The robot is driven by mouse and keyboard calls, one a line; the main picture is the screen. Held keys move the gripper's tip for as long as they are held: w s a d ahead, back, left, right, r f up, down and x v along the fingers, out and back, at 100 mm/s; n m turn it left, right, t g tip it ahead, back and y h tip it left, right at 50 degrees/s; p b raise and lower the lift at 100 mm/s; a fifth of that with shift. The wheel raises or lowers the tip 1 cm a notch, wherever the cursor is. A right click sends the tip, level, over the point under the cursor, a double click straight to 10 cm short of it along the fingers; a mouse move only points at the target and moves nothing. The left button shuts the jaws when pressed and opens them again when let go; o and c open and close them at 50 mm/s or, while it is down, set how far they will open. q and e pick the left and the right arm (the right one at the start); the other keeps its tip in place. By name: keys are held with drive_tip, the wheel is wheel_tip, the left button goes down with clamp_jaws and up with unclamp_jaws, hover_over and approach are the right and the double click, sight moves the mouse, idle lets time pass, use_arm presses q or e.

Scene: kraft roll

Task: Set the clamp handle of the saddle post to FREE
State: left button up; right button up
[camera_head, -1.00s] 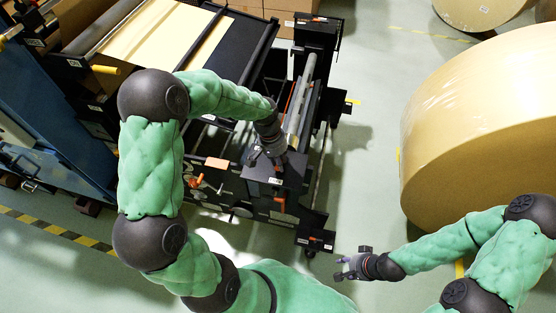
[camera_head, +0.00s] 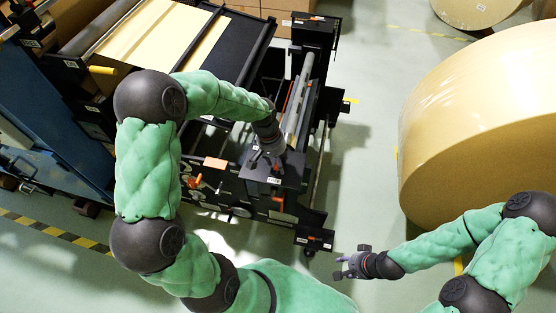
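A black saddle post (camera_head: 287,176) with a flat dark top stands at the near end of the roll stand, below centre in the head view. A small orange part (camera_head: 278,200) shows on its near side; I cannot tell whether it is the clamp handle or read any FREE mark. My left gripper (camera_head: 266,161) points down at the post's top, close over it or touching. Its fingers are small and dark against the black post, so their opening is unclear. My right gripper (camera_head: 341,268) is open and empty over the floor, right of the stand.
A large kraft roll (camera_head: 470,120) stands at the right. An orange handle (camera_head: 194,182) sits on the machine's near side, left of the post. A low black foot (camera_head: 314,239) juts out at the stand's near corner. Floor between stand and roll is clear.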

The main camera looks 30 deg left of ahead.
sight(271, 168)
use_arm(q)
drive_tip(key=shift+r, duration=0.1)
wheel_tip(271, 168, up, 12)
drive_tip(key=a, duration=0.2)
drive_tip(key=shift+s+a, duration=0.15)
drive_tip(key=shift+s, duration=0.15)
drive_tip(key=shift+f, duration=0.2)
idle(0.3)
